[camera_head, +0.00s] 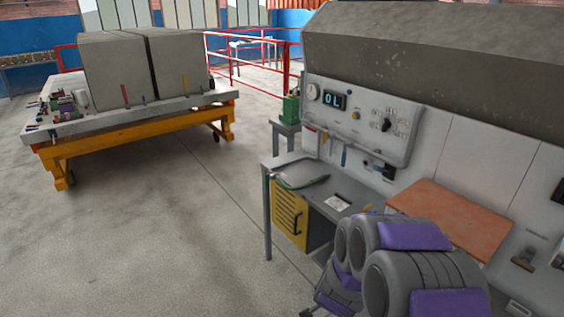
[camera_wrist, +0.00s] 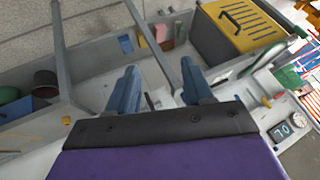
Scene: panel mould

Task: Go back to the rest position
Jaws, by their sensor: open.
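My gripper (camera_wrist: 158,90) shows in the wrist view with its two blue-grey fingers spread apart and nothing between them. Behind the fingers are a grey bench frame and a yellow drawer unit (camera_wrist: 238,30). In the head view my grey and purple arm is folded at the lower right, in front of the panel and bench; the fingers cannot be made out there.
A grey bench (camera_head: 290,165) with a yellow cabinet (camera_head: 289,214) stands beside the panel (camera_head: 360,118). An orange-brown board (camera_head: 450,212) is right of the bench. An orange-framed table (camera_head: 140,133) with grey blocks stands at the left. The floor (camera_head: 150,240) between is clear.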

